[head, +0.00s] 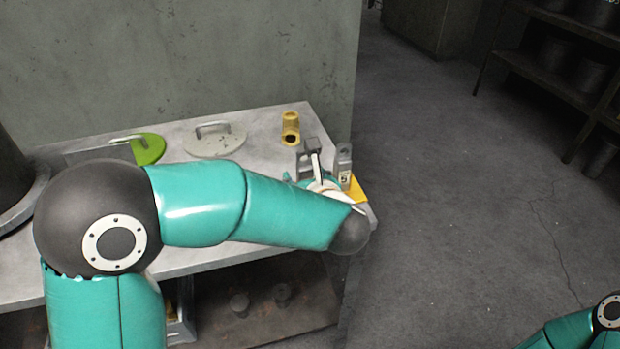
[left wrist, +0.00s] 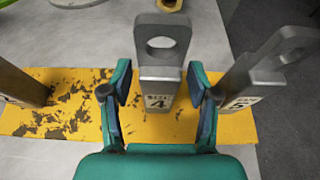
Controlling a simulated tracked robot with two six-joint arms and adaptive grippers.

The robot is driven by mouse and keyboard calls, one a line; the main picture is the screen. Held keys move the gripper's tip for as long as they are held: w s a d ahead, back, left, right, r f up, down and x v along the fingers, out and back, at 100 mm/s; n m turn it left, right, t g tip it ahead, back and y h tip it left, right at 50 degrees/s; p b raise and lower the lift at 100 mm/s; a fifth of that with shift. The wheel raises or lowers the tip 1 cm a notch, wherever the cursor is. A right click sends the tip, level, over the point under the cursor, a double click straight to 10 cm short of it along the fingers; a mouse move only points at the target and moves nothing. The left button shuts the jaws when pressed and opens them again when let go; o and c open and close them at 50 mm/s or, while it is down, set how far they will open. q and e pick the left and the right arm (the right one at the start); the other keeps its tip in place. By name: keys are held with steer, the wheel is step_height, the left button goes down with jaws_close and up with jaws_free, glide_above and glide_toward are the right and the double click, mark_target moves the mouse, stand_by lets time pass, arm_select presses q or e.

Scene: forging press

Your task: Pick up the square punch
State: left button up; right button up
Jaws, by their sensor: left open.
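My left gripper (left wrist: 158,90) is open. In the left wrist view its fingers stand to either side of a grey metal punch (left wrist: 160,88) with a ring-shaped top and a label that looks like a 4. A gap shows on both sides of this punch. A second ringed punch (left wrist: 262,70) stands at the right, outside the fingers, and a third, darker punch (left wrist: 25,88) at the left. I cannot tell their tip shapes, so which one is square is unclear. In the head view my left arm partly hides the gripper (head: 322,186), near a labelled punch (head: 344,166).
The punches stand on a worn yellow plate (left wrist: 75,118) near the right end of the grey table (head: 262,170). A brass-coloured cup (head: 290,124), a grey lid (head: 214,141) and a green lid (head: 150,149) lie behind. A wall rises at the back. Open floor (head: 450,180) lies right.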

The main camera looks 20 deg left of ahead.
arm_select(q)
jaws_close()
steer(key=shift+r, duration=0.15)
stand_by(0.4)
